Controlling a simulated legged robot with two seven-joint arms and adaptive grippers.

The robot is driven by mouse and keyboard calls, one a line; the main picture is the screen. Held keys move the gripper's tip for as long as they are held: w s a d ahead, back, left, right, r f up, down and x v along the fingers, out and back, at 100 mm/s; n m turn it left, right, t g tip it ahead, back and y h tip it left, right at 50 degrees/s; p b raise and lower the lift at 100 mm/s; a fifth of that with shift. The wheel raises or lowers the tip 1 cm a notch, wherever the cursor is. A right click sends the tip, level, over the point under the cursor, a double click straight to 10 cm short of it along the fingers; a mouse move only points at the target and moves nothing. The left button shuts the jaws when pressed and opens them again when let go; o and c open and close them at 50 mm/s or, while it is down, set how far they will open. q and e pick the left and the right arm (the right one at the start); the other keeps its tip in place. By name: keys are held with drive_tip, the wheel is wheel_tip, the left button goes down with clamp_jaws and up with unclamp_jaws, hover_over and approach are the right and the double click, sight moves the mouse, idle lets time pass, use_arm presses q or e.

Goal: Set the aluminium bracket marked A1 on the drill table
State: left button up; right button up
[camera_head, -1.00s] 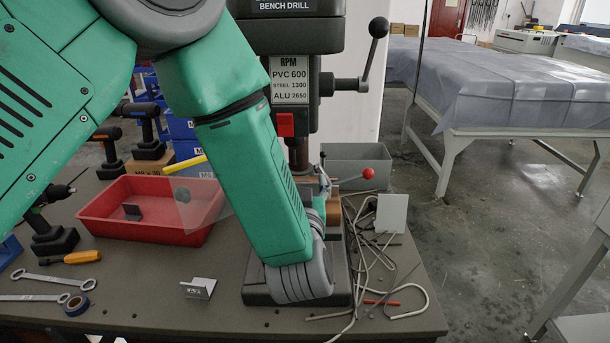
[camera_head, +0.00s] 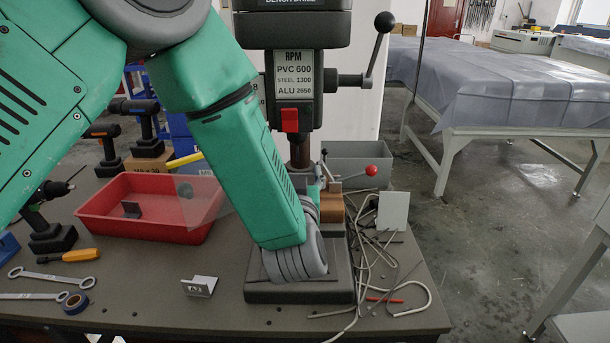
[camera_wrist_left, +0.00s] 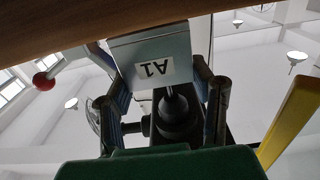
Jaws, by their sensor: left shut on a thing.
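The aluminium bracket marked A1 (camera_wrist_left: 153,70) is between the fingers of my left gripper (camera_wrist_left: 158,88) in the left wrist view, its label upside down. My left gripper is shut on it. The brown wooden surface at the drill (camera_wrist_left: 85,22) runs across the top of that view, close to the bracket; I cannot tell whether they touch. In the head view the wooden block on the drill table (camera_head: 331,207) shows right of my left wrist, under the bench drill (camera_head: 296,90). My own arm hides most of the gripper there. My right gripper is out of view.
Another small marked bracket (camera_head: 199,286) lies on the bench left of the drill base (camera_head: 300,292). A red tray (camera_head: 145,228) holds a dark piece. A red-knobbed lever (camera_head: 371,171) sticks out nearby.

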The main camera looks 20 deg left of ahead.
use_arm(q)
drive_tip(key=shift+w+a, duration=0.1)
drive_tip(key=shift+a, duration=0.75)
drive_tip(key=shift+d, duration=0.35)
drive_tip(key=shift+w, duration=0.1)
drive_tip(key=shift+a, duration=0.55)
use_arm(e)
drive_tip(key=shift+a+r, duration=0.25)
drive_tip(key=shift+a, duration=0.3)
use_arm(q)
drive_tip(key=shift+d, duration=0.9)
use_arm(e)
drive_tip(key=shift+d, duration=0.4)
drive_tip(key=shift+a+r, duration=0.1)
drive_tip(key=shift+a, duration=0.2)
use_arm(q)
drive_tip(key=shift+d, duration=0.45)
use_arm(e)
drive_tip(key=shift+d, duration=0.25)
use_arm(q)
drive_tip(key=shift+a, duration=0.6)
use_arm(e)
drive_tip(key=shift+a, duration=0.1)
